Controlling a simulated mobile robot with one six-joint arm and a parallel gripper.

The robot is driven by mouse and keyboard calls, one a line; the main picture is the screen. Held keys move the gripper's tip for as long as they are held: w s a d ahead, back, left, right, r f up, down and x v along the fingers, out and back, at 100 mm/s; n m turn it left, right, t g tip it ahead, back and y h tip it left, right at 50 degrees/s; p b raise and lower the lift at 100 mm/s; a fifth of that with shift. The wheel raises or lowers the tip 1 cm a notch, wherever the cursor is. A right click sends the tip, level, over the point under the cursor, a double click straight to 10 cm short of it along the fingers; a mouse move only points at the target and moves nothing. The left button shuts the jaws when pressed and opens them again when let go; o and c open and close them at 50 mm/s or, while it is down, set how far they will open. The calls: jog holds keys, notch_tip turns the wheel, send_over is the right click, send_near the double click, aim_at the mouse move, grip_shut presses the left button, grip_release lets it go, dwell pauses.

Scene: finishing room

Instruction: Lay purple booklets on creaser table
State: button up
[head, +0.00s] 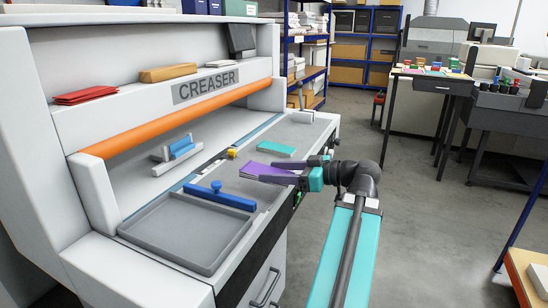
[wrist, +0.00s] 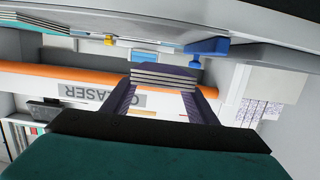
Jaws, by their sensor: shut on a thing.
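My gripper (head: 285,172) is shut on a small stack of purple booklets (head: 262,173) above the creaser table (head: 300,135), near its front edge. The wrist view, upside down, shows the purple booklets (wrist: 165,77) edge-on between my gripper's two dark fingers (wrist: 164,92). I cannot tell whether the stack touches the table. A teal booklet or stack (head: 277,150) lies on the table just behind it.
A grey tray (head: 190,235) sits at the table's left, with a blue bar and knob (head: 220,196) beside it. A small yellow block (head: 231,153) is on the table. The orange roller (head: 175,117) runs above. Red booklets (head: 86,95) lie on the upper ledge.

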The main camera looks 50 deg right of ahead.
aim_at(261, 168)
jog(key=shift+s+a+f+b, duration=0.4)
jog(key=shift+s+a+b, duration=0.25)
jog(key=shift+s+b, duration=0.35)
jog(key=shift+a+r, duration=0.15)
